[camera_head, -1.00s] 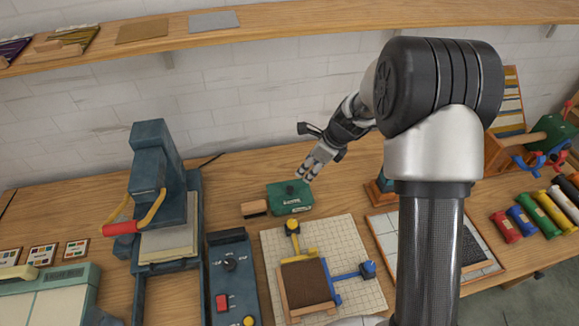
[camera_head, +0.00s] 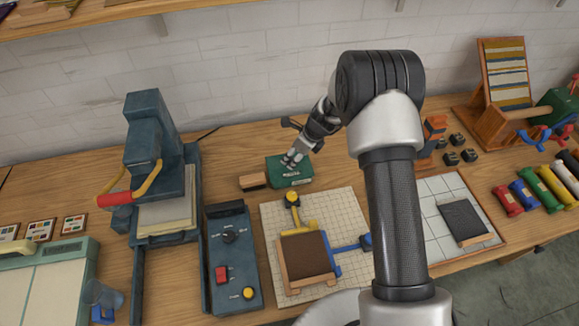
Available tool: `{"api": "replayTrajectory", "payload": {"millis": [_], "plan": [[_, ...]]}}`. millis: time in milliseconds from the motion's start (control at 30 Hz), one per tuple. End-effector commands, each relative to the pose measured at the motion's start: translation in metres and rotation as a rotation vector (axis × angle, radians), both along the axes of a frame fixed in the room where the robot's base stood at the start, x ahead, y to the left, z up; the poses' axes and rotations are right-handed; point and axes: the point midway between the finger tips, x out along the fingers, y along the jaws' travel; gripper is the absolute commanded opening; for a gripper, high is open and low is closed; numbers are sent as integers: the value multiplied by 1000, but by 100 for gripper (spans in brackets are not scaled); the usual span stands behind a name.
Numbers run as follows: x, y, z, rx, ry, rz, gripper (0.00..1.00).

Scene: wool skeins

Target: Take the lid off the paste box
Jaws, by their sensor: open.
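The paste box is the small green box (camera_head: 293,180) on the wooden table, behind the gridded board. Its lid is on, and a pale label shows on its front. My gripper (camera_head: 291,162) is open, right over the top of the box, with its fingers pointing down. The fingers hide the dark knob on the lid. I cannot tell whether they touch it.
A wooden brush (camera_head: 253,181) lies just left of the box. A blue-grey press (camera_head: 160,170) stands further left. A control panel (camera_head: 232,260) and the gridded board (camera_head: 345,215) with a dark pad lie in front. Orange and black pieces (camera_head: 452,158) stand to the right.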

Motion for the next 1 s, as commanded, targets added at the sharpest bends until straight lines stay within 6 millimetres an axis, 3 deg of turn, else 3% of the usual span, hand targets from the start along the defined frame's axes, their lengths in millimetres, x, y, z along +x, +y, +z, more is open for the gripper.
{"api": "replayTrajectory", "payload": {"millis": [200,533,1000], "plan": [[10,10,-32,0,1,4,47],[12,12,-37,-1,1,1,47],[12,12,-37,-1,1,1,16]]}}
